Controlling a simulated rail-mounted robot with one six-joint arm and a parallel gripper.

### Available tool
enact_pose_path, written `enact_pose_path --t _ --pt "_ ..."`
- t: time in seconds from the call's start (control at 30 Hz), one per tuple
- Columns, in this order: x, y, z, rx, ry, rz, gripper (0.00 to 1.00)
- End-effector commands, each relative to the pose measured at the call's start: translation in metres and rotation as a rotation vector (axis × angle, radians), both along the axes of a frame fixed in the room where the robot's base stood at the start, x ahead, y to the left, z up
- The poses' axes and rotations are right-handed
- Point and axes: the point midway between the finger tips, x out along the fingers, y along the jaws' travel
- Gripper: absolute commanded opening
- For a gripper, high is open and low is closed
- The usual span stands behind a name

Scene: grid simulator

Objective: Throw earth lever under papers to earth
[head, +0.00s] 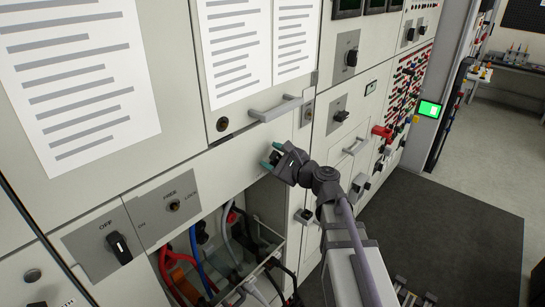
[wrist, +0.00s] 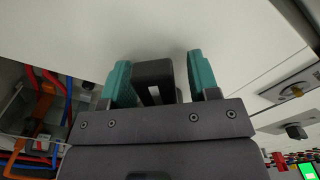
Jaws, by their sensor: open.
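White papers with grey lines hang on the cabinet front in the head view: a large one (head: 75,85) at left and two more (head: 236,55) to its right. My gripper (head: 271,156) is at the panel below the two right papers, its teal fingers toward the panel. In the wrist view my gripper (wrist: 156,72) is open, with a black block (wrist: 153,78) between its fingers. The block looks like a lever handle, with a pale slot in it. Gaps show beside it. My gripper mostly hides this spot in the head view, and no lever position label is readable.
A grey bar handle (head: 275,110) sits just above my gripper. Below is an open compartment with coloured cables (head: 195,260). A black OFF knob (head: 118,245) and a FREE/LOCK switch (head: 174,206) are at lower left. A red handle (head: 382,132) protrudes at right.

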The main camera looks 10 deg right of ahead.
Motion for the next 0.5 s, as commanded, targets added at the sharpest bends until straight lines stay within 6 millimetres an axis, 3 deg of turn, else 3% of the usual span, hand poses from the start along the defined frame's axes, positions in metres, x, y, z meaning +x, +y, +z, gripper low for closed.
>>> enact_pose_path --t 0.27,0.5 --pt "0.0027 0.0024 0.0000 0.000 0.000 0.000 0.55" --pt "0.0026 0.0022 0.0000 -0.001 -0.001 0.000 0.32"
